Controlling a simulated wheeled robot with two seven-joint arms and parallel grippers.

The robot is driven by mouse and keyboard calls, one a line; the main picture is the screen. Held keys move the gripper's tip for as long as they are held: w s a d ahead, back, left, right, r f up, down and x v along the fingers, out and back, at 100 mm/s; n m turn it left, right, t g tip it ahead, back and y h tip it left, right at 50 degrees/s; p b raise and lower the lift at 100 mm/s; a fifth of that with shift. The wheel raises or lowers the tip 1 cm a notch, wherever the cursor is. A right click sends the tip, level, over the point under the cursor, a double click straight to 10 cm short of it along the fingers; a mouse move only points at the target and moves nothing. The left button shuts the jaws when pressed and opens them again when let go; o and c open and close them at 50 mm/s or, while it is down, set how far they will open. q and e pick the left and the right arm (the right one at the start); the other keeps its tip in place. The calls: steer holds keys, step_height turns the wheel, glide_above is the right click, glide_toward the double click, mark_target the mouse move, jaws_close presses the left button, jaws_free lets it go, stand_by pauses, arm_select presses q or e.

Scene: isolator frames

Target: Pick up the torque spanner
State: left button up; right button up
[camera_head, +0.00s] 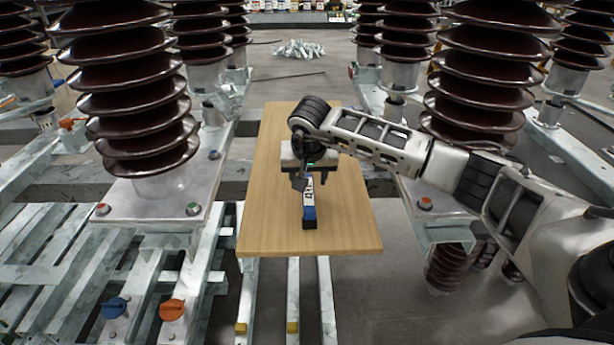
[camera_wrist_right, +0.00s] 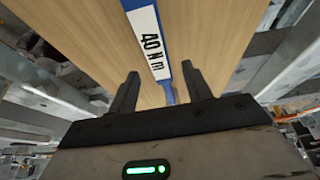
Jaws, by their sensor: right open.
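The torque spanner (camera_head: 309,206) lies on the wooden board, its blue and white handle pointing toward me with a dark end. In the right wrist view the spanner (camera_wrist_right: 151,40) shows a white label reading "40 N m" between blue edges. My right gripper (camera_head: 311,182) is above the spanner, and its own body hides the spanner's far part. In the wrist view its two dark fingers (camera_wrist_right: 160,85) are apart, one on each side of the spanner, with gaps to it. I cannot tell how high the fingertips are above the board. My left gripper is not in view.
The wooden board (camera_head: 355,228) rests on the metal frame and is otherwise bare at its near end. Large brown ribbed insulators (camera_head: 130,85) stand left and right (camera_head: 480,75). Blue (camera_head: 114,307) and orange (camera_head: 172,309) knobs sit at the lower left.

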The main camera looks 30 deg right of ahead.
steer(key=x, duration=0.4)
steer(key=shift+s+a, duration=0.1)
steer(key=shift+s, duration=0.1)
jaws_close()
steer(key=shift+w+r, duration=0.1)
